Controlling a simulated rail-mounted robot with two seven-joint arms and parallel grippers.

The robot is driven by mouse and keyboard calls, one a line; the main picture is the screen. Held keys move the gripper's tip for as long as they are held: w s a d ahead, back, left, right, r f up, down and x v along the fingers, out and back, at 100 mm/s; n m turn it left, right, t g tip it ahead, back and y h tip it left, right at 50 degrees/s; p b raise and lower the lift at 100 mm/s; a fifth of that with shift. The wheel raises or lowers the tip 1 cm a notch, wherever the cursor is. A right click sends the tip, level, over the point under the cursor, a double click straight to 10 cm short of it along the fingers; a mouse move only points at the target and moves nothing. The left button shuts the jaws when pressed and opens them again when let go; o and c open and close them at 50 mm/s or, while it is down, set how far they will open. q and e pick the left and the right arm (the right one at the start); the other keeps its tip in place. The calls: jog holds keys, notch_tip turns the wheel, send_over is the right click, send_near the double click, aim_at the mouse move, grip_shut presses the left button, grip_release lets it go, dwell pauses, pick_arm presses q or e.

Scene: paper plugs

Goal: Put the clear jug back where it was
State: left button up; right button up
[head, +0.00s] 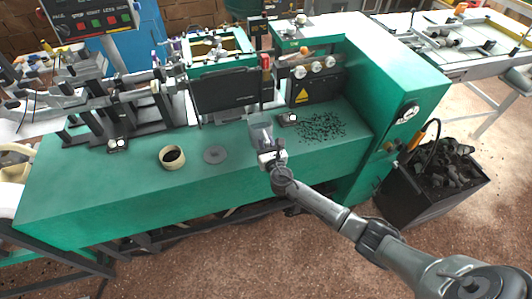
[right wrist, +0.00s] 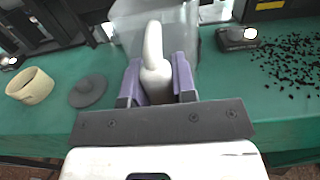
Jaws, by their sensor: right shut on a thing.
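The clear jug (head: 260,130) is at the middle of the green machine bench, in front of the dark panel. It is pale and see-through. My right gripper (head: 270,158) reaches it from the front. In the right wrist view, the purple fingers of my right gripper (right wrist: 158,80) are shut on the jug's white handle (right wrist: 153,45). The jug's clear body (right wrist: 190,25) shows beyond the handle. I cannot tell whether its base touches the bench. My left gripper is not in view.
Left of the jug lie a flat grey disc (head: 215,154) and a beige ring (head: 172,157). A small black block (head: 287,119) and scattered dark bits (head: 322,127) lie to its right. The bench's green top (head: 90,180) is clear at the left front.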

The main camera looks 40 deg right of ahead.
jog(key=shift+f+b, duration=1.1)
jog(key=shift+f, duration=1)
jog(key=shift+f, duration=0.1)
jog(key=o, duration=0.9)
